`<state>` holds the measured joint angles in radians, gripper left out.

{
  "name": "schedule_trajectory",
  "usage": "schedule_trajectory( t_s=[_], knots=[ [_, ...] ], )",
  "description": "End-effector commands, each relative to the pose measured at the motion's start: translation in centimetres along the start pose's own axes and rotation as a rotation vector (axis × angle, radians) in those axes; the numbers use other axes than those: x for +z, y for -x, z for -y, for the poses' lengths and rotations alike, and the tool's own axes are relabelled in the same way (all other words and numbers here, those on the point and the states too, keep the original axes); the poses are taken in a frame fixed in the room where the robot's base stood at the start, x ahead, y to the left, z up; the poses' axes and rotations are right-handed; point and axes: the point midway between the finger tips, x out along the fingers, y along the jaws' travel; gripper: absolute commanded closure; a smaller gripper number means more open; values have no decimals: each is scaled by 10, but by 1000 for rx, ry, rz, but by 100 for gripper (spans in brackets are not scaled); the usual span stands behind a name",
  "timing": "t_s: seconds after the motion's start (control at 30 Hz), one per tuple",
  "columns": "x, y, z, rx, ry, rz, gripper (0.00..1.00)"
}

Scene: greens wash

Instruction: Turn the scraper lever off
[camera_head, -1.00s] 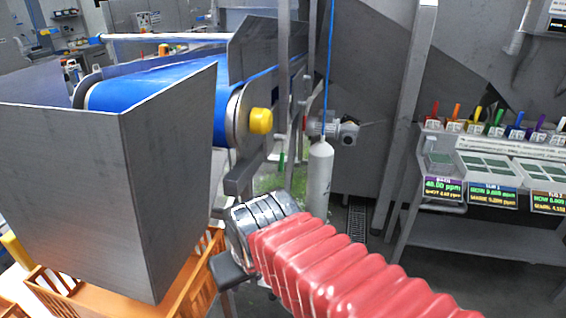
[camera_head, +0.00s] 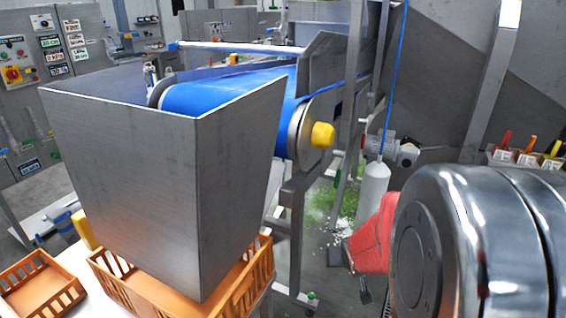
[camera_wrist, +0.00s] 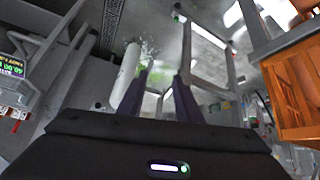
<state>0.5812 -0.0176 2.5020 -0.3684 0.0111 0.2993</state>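I cannot make out a scraper lever for certain. A grey fitting (camera_head: 390,148) with a small handle-like end is on the frame beside the conveyor, right of a yellow roller cap (camera_head: 323,135). The blue belt (camera_head: 230,95) runs behind a grey metal hopper (camera_head: 150,170). My gripper (camera_wrist: 161,80) has two dark fingers standing apart with nothing between them in the wrist view. In the head view only a dark part of my gripper (camera_head: 359,275) shows, below the fitting and apart from it; my arm hides the rest.
A white cylinder (camera_head: 373,190) hangs on a blue hose below the fitting. Orange crates stand under the hopper (camera_head: 180,290) and at lower left (camera_head: 40,285). Green scraps (camera_head: 335,205) lie on the floor. Coloured-handled tools (camera_head: 530,152) stand at right.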

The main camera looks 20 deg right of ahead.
Motion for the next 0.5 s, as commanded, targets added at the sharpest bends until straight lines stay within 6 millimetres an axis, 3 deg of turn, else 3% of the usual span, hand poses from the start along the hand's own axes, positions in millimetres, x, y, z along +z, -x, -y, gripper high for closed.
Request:
schedule_trajectory(
  t_s=[0.2, 0.5],
  knots=[
    [-24, -29, -20, -6, -43, -154, 68],
    [-66, -41, -27, -72, -94, -405, 68]
  ],
)
